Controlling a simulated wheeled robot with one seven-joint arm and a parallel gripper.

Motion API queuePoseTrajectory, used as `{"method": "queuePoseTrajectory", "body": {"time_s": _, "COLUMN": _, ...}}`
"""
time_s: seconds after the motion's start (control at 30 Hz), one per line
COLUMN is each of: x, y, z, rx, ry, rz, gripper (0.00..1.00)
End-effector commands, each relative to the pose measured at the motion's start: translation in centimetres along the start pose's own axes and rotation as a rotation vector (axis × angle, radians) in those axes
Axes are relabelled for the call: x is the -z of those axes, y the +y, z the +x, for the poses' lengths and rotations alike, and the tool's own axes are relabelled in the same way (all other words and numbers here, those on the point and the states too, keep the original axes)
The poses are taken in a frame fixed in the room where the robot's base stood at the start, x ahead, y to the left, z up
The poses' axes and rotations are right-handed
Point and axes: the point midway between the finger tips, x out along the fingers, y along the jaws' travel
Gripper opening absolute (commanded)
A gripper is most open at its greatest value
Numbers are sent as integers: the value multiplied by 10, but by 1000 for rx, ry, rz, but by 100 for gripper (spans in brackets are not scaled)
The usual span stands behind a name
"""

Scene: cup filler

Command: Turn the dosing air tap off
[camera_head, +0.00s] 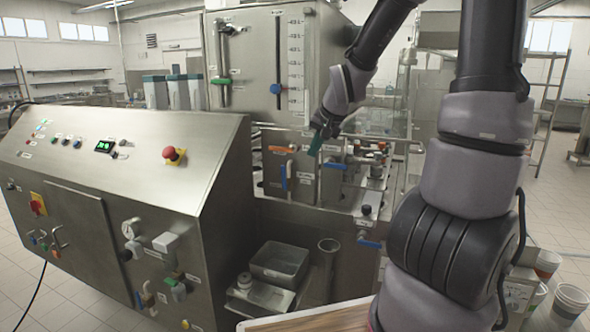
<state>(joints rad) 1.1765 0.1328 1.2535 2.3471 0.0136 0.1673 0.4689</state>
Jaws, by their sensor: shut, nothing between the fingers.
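My gripper (316,145) is shut with nothing between its fingers. It points down at the valve panel (303,170) under the steel tank. On this panel an orange handle (280,150) lies horizontal, left of my gripper. A blue lever (284,177) hangs vertical below it. Another blue lever (334,166) lies roughly horizontal, just right of and below my fingertips. I cannot tell whether my fingers touch any handle. The labels are too small to read, so I cannot tell which handle is the dosing air tap.
A steel control cabinet (120,155) with a red emergency button (170,154) stands on the left. The steel tank (255,62) stands behind the panel. A lower blue tap (369,244), a grey bin (280,262) and white cups (570,300) are nearer. My arm covers much of the right.

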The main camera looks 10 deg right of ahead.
Motion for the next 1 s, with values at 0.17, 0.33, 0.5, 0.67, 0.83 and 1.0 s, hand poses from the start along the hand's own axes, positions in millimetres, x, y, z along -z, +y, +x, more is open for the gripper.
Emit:
{"method": "queuePoseTrajectory", "body": {"time_s": 0.17, "x": -1, "y": -2, "z": 7, "rx": 3, "ry": -2, "rz": -3, "gripper": 0}}
{"method": "queuePoseTrajectory", "body": {"time_s": 0.33, "x": -1, "y": -1, "z": 15, "rx": 1, "ry": -3, "rz": -4, "gripper": 0}}
{"method": "queuePoseTrajectory", "body": {"time_s": 0.5, "x": -2, "y": -2, "z": 22, "rx": 0, "ry": -3, "rz": -6, "gripper": 0}}
{"method": "queuePoseTrajectory", "body": {"time_s": 0.67, "x": -1, "y": -2, "z": 32, "rx": 2, "ry": -3, "rz": -3, "gripper": 0}}
{"method": "queuePoseTrajectory", "body": {"time_s": 0.83, "x": -2, "y": -1, "z": 42, "rx": 0, "ry": -4, "rz": -4, "gripper": 0}}
{"method": "queuePoseTrajectory", "body": {"time_s": 1.0, "x": -2, "y": -1, "z": 54, "rx": 0, "ry": -5, "rz": -3, "gripper": 0}}
